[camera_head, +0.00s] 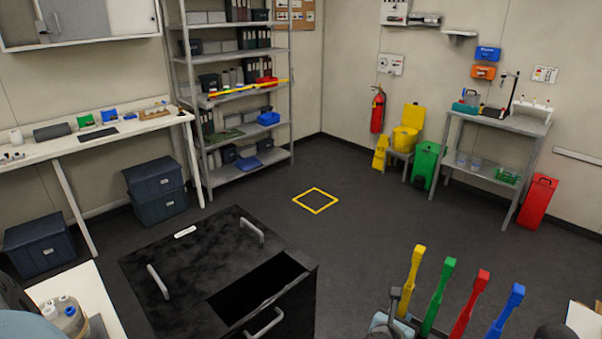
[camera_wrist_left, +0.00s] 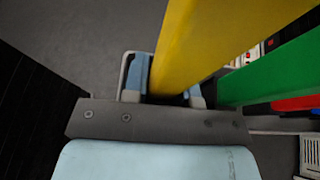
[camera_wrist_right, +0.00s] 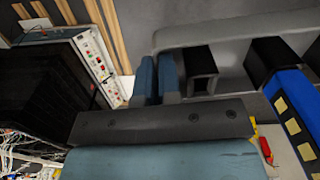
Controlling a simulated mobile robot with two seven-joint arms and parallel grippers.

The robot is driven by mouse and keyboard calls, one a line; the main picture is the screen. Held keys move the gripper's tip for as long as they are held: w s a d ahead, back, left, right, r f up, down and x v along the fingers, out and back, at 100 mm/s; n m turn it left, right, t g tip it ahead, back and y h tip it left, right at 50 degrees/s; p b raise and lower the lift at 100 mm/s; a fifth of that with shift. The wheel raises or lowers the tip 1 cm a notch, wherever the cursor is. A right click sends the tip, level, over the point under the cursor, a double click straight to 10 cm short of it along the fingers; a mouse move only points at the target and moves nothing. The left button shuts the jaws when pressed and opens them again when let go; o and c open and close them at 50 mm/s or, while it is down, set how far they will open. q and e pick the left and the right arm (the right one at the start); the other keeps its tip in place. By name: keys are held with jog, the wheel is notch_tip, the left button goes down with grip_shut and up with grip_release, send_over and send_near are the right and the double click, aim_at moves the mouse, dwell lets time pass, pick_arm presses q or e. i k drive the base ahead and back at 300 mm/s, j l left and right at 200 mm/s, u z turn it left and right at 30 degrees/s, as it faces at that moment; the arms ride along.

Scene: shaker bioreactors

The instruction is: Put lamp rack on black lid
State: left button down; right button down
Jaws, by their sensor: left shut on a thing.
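The black lid (camera_head: 190,262) is the dark flat top with two grey handles and a white label, at the lower middle of the head view. A dark opening lies at its right side. Yellow (camera_head: 411,280), green (camera_head: 438,295), red (camera_head: 469,303) and blue (camera_head: 507,310) upright bars stand in a row right of it; they look like the lamp rack, its base out of view. My left gripper (camera_head: 393,318) is shut on the yellow bar, also seen in the left wrist view (camera_wrist_left: 190,45). My right gripper (camera_wrist_right: 157,78) has its fingers close together near a grey bar (camera_wrist_right: 235,27); any grip is unclear.
A white bench (camera_head: 80,300) is at lower left. Open floor with a yellow square (camera_head: 316,200) lies beyond the black lid. Shelving (camera_head: 235,90) and a grey side table (camera_head: 500,120) stand along the walls. Black and blue parts (camera_wrist_right: 295,110) are right of my right gripper.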

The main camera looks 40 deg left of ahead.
aim_at(247, 273)
jog(key=i, duration=2.55)
jog(key=i+l+u, duration=0.1)
jog(key=i+u, duration=0.25)
jog(key=i, duration=0.2)
jog(key=u, duration=3.65)
